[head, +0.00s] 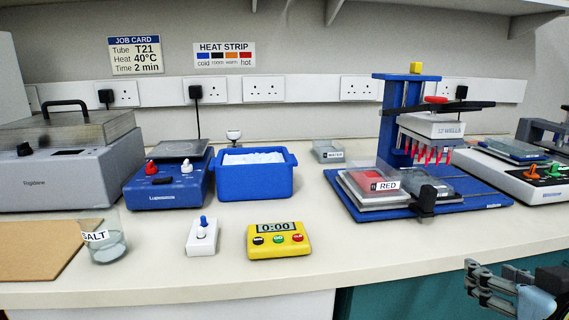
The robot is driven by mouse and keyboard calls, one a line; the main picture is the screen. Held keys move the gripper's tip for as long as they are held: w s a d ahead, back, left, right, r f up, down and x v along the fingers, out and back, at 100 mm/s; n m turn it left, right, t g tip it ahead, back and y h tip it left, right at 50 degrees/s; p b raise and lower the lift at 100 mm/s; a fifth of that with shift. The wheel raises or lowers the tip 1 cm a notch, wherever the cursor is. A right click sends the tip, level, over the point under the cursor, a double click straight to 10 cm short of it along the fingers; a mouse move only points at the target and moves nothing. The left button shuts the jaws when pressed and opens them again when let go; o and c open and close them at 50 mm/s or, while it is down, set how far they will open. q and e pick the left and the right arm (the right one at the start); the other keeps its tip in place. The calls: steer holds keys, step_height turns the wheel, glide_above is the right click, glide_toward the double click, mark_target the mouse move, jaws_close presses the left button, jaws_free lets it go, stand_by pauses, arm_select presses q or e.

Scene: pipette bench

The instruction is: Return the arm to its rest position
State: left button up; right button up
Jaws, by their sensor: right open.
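My right gripper (490,290) shows at the lower right corner of the head view, in front of the bench's front edge and apart from everything on the bench. It is open, and I see nothing between its fingers. Only part of its arm is in the picture. My left gripper is not in view.
A blue pipette stand (388,110) with a tray labelled RED (372,190) stands right of centre. A yellow timer (278,241) reading 0:00, a blue ice tub (254,181) and a SALT beaker (104,243) stand left of it. The bench front (400,258) is clear.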

steer(key=s+a+f+n+g, duration=0.1)
steer(key=s+a+f+g, duration=0.15)
steer(key=s, duration=0.35)
steer(key=s+a+f+g+y, duration=0.1)
steer(key=s+f+g, duration=0.25)
steer(key=s, duration=0.35)
steer(key=s+a+f+n+g, duration=0.1)
steer(key=s+a+f+g, duration=0.1)
steer(key=s+g, duration=0.3)
steer(key=s+d+f, duration=0.2)
steer(key=f, duration=1.2)
steer(key=s+d+f, duration=0.1)
steer(key=s+f, duration=0.1)
steer(key=f, duration=1.2)
steer(key=s+d+f+g, duration=0.1)
steer(key=s+f, duration=1.2)
steer(key=s, duration=0.4)
steer(key=shift+f+m+g, duration=0.25)
steer(key=shift+m+g, duration=0.05)
